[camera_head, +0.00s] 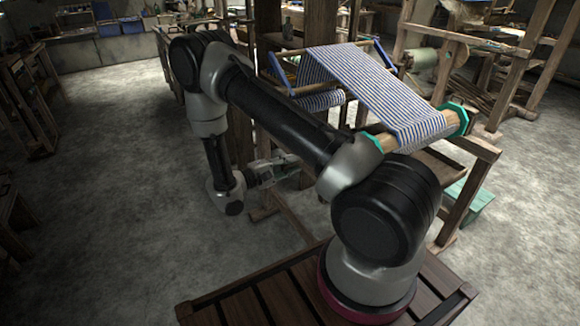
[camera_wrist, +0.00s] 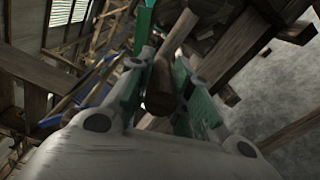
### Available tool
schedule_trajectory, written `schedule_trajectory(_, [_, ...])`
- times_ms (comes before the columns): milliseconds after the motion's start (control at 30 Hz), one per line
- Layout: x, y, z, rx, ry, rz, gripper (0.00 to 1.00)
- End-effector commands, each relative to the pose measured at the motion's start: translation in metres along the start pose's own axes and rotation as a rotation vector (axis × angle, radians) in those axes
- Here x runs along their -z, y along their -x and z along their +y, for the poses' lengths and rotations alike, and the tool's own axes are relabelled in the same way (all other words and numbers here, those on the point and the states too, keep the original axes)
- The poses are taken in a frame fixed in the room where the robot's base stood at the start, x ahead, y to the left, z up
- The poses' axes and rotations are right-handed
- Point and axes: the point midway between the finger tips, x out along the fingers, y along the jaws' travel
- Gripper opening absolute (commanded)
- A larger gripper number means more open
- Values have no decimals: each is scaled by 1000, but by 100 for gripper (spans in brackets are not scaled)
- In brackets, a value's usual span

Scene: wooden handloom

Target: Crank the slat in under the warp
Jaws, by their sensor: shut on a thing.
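My gripper (camera_head: 286,168) reaches to the left side of the loom, low beside its wooden frame. In the wrist view its jaws (camera_wrist: 162,82) are shut on a brown wooden crank handle (camera_wrist: 159,92), which sits between the green finger pads. The blue-and-white striped warp (camera_head: 345,75) runs from the back bar down over the front roller, which has teal ends (camera_head: 462,119). My arm crosses in front of the loom's left side and hides part of it. I cannot make out the slat in either view.
Loom posts and beams (camera_head: 470,148) stand close to the right of my gripper. A teal stool (camera_head: 470,195) stands at the lower right. The concrete floor (camera_head: 110,180) on the left is clear. A wooden slatted surface (camera_head: 250,305) lies in front.

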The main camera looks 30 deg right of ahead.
Motion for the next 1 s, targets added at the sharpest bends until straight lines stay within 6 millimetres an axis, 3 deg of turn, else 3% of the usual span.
schedule_trajectory(567, [-1, 1, 6, -13, 4, -1, 0])
schedule_trajectory(600, [-1, 1, 6, -13, 4, -1, 28])
schedule_trajectory(700, [-1, 1, 6, -14, 4, -1, 44])
schedule_trajectory(1000, [-1, 0, 4, -10, 4, -2, 44])
